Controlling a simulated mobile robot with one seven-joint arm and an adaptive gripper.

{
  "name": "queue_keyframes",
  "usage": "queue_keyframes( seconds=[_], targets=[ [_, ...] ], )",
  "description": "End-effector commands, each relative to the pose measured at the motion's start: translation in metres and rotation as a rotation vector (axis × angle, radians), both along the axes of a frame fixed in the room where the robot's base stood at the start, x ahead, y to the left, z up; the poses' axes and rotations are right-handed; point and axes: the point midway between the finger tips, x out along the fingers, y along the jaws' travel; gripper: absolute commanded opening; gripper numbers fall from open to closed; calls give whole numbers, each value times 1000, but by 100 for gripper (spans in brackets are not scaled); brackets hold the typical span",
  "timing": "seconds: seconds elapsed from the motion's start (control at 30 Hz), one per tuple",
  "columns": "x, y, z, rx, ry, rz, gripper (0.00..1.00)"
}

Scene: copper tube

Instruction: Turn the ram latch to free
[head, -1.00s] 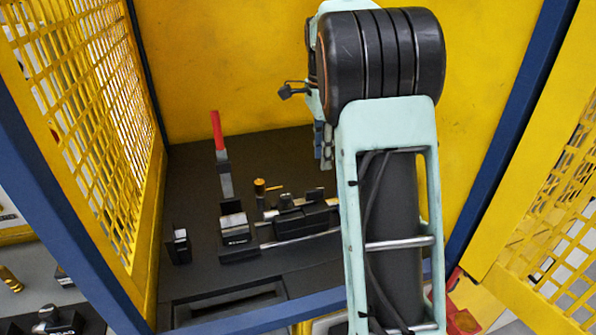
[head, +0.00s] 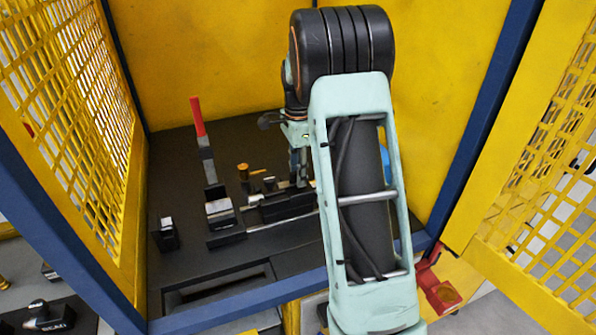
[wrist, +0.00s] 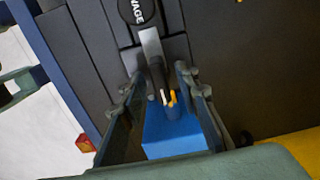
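The bench fixture has a black ram block (head: 285,207) on a metal rail, with a brass knob and small lever (head: 243,171) behind it. I cannot tell for sure which part is the ram latch. My gripper (head: 299,180) points down over the right part of the ram block in the head view, partly hidden by my arm. In the wrist view my gripper (wrist: 160,98) is open, its fingers apart. Small yellow and white pieces (wrist: 169,98) and a dark bar end show between the fingers. Contact cannot be told.
A red-handled lever (head: 199,120) stands upright left of the ram block. A black clamp block (head: 223,218) sits on the rail below it. A blue block (wrist: 172,135) lies beneath the fingers in the wrist view. Yellow mesh panels (head: 75,120) and blue posts enclose the bench.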

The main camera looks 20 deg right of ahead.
Motion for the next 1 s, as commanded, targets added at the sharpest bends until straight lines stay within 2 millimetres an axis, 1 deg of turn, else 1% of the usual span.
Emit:
queue_keyframes(
  seconds=[0.23,0.4,0.5,0.83,1.0],
  targets=[
    [0,0,0,0,-1,0,28],
    [0,0,0,0,-1,0,9],
    [0,0,0,0,-1,0,0],
    [0,0,0,0,-1,19,0],
    [0,0,0,-1,-2,83,0]
  ],
)
